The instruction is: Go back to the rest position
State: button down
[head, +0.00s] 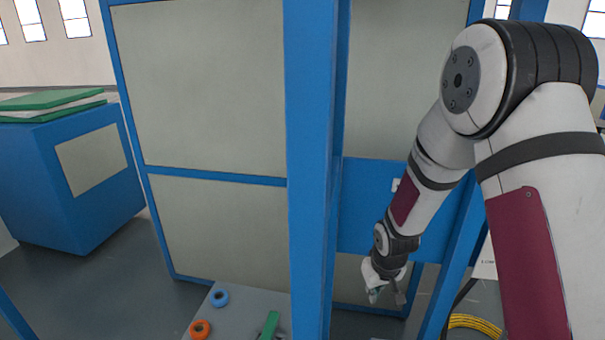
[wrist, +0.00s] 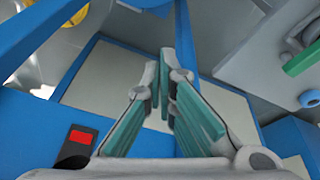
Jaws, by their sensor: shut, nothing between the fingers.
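My gripper (head: 386,296) hangs low on the right side in the head view, at the end of my bent arm, to the right of a blue post. In the wrist view my gripper (wrist: 166,72) fills the middle; its two fingers with green pads come together at the tips. It is shut and holds nothing. It touches nothing that I can see.
A blue post (head: 309,170) stands left of my arm, before grey-panelled blue frames. A grey table (head: 245,312) holds a blue ring (head: 219,297), an orange ring (head: 200,329) and a green piece (head: 270,325). A yellow coil (head: 475,325) lies at lower right.

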jog(key=s+d+r+m+t, duration=0.1)
jog(key=s+r, duration=0.3)
jog(key=r, duration=0.7)
jog(key=s+r, duration=0.5)
jog(key=r, duration=0.6)
jog(key=s+r, duration=0.3)
jog(key=s, duration=0.3)
jog(key=s+r+m, duration=0.1)
jog(key=s+r, duration=0.2)
jog(key=s, duration=0.3)
jog(key=s+r+t, duration=0.1)
jog(key=s+r, duration=0.2)
jog(key=s, duration=0.3)
jog(key=shift+s+r+m, duration=0.3)
jog(key=shift+s+r, duration=0.05)
